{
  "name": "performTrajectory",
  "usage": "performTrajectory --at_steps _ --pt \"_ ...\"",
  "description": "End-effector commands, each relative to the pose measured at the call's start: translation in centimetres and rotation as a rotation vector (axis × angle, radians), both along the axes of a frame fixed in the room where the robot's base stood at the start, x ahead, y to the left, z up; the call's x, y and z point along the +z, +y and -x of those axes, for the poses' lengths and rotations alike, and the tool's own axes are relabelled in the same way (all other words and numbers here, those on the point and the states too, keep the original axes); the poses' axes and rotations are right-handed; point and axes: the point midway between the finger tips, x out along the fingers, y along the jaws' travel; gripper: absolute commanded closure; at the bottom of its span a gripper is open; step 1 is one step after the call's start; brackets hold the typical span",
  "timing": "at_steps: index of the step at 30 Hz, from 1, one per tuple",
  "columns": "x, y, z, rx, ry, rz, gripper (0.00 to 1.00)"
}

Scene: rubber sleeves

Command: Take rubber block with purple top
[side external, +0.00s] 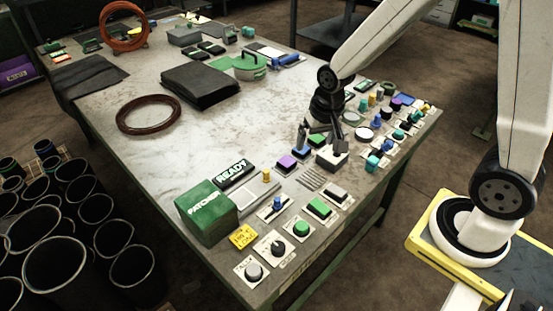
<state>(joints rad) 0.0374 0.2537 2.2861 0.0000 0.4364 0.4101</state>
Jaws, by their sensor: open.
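A small block with a purple top (287,161) sits on the worktable (215,130), right of the table's middle. Its visible side looks dark or bluish. My gripper (319,148) is low over the table, pointing down, its dark fingers spread apart. The fingers are just to the right of and behind the purple-topped block, with the left finger closest to it. A green-topped block (318,139) shows near the fingers. I cannot tell whether the fingers touch anything. Nothing is clearly held.
A white-topped block (331,159) lies close to the gripper. Buttons and knobs fill the table's right edge. A green box (207,212) and READY sign (235,175) stand in front. Black sheets (201,85) and a brown ring (149,114) lie left; the table between is clear.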

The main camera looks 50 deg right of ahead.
Motion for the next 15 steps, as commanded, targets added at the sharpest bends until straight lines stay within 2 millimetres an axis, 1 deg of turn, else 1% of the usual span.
performTrajectory --at_steps 1,3,8,15 --pt "-0.6 -0.3 -1.1 -0.064 0.013 -0.010 0.00" --pt "-1.2 -0.7 -2.6 -0.160 0.026 -0.023 0.00" --pt "-3.0 -1.6 -5.7 -0.380 0.058 -0.050 0.00" --pt "-6.4 -3.1 -9.8 -0.712 0.102 -0.079 0.00"
